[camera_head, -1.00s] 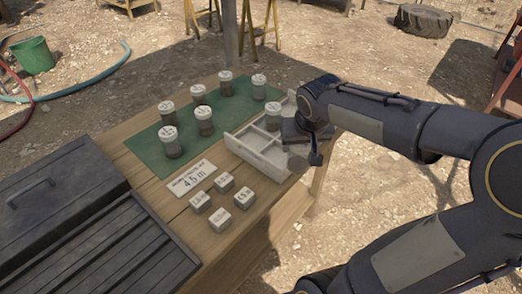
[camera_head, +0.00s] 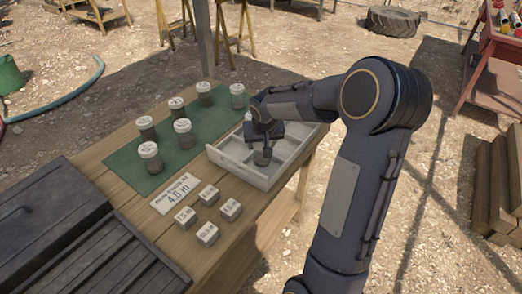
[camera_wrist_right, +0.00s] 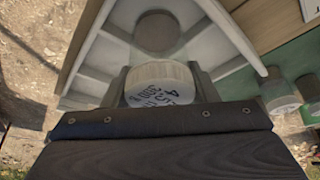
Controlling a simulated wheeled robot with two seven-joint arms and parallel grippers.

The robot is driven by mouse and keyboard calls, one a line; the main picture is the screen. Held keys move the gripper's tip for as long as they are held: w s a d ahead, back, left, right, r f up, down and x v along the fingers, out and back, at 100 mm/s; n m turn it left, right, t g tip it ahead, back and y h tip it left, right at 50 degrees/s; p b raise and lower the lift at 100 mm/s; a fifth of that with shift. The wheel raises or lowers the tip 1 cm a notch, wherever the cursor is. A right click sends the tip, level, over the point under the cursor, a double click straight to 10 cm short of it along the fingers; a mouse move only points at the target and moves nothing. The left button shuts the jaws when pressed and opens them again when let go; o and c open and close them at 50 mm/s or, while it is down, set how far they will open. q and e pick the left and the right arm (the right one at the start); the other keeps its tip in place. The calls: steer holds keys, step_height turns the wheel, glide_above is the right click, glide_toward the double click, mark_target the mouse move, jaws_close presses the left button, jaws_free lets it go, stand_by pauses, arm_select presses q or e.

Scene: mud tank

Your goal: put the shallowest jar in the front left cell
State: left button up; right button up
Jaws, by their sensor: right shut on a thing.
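My right gripper (camera_head: 262,146) is shut on a jar (camera_head: 262,158) over the pale divided tray (camera_head: 236,170). In the right wrist view the fingers flank the jar's white lid (camera_wrist_right: 160,84), marked in black with what looks like "4.5" and "300". A dark round shape (camera_wrist_right: 157,32) shows beyond the lid; I cannot tell whether it is the jar's mud or something below. Whether the jar touches the tray floor is unclear. Several white-lidded jars of mud stand on the green mat (camera_head: 126,163), including a near one (camera_head: 150,158). My left gripper is not in view.
A jar (camera_head: 248,116) behind my right arm is partly hidden. A card (camera_head: 175,194) reading "4.5 m" and several small labelled blocks (camera_head: 207,234) lie on the wooden table (camera_head: 242,235) before the tray. A dark ribbed case (camera_head: 105,240) fills the left.

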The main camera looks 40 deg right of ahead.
steer(key=f, duration=0.3)
steer(key=shift+w+f, duration=0.2)
steer(key=shift+f, duration=0.1)
steer(key=shift+b, duration=0.35)
steer(key=o, duration=0.7)
steer(key=shift+f, duration=0.15)
steer(key=o, duration=0.5)
steer(key=shift+c, duration=0.2)
